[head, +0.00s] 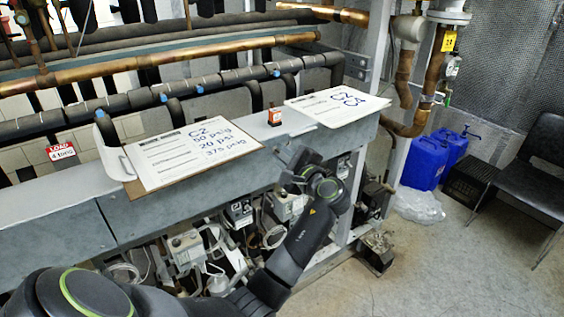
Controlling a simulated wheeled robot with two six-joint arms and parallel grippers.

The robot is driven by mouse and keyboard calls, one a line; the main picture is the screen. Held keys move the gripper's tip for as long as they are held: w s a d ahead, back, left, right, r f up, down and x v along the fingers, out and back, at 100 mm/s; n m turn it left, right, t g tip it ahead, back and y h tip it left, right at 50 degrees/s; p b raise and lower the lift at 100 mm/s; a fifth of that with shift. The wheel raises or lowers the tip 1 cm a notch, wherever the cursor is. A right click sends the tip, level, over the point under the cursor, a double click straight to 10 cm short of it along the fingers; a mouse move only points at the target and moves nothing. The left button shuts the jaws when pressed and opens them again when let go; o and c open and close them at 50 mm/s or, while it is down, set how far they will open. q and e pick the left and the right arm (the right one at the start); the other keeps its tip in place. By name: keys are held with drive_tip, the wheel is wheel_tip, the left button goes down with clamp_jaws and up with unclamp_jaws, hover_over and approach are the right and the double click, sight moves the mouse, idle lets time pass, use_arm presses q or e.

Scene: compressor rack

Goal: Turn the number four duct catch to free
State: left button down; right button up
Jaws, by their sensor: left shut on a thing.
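The long grey duct (150,212) runs from the lower left up to the right, above the compressors. My left arm comes in from the lower left, and its gripper (296,160) is at the front face of the duct, right of the middle. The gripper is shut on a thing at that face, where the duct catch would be. The dark wrist and fingers hide the catch, so its number and which way it is turned cannot be seen. My right gripper is not in view.
A clipboard (190,152) and white sheets (336,105) lie on the duct, with a small orange-and-white item (275,117) between them. Copper pipes (160,62) run behind. Compressor parts (190,250) crowd below. Blue jugs (428,162) and a black chair (540,165) stand right; floor in front is clear.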

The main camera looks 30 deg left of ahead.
use_arm(q)
drive_tip(key=n+b, duration=0.5)
drive_tip(key=n, duration=0.1)
drive_tip(key=shift+f, duration=0.2)
drive_tip(key=shift+r+n+b, duration=0.15)
drive_tip(key=shift+n+b, duration=1.1)
drive_tip(key=shift+n, duration=0.55)
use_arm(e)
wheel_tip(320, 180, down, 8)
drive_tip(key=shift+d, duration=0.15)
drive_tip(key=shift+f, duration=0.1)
use_arm(q)
drive_tip(key=c, duration=1.3)
unclamp_jaws()
drive_tip(key=shift+a, duration=0.1)
